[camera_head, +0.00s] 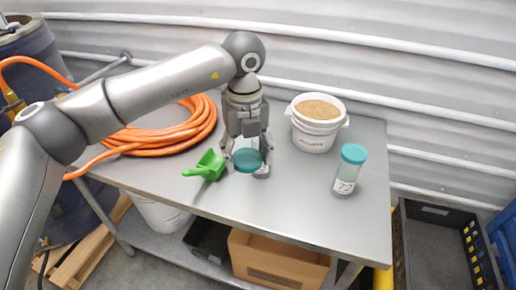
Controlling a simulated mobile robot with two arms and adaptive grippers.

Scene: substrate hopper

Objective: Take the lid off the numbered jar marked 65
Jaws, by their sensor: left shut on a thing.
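My left gripper (247,158) points down over the middle of the table, with its fingers on either side of a teal round lid (247,161). It is shut on this lid, low over the tabletop. A small pale, clear shape shows beside the right finger; I cannot tell whether it is part of a jar, and no number shows there. A clear jar (346,175) with a teal lid (354,153) stands upright at the right; its label seems to read 72. My right gripper is not in view.
A white bucket of tan grains (314,138) stands behind, right of the gripper. A green scoop (207,166) lies close to its left, and a coiled orange hose (165,137) lies farther left. The table's (295,210) front middle is clear. A dark crate (432,210) stands right of the table.

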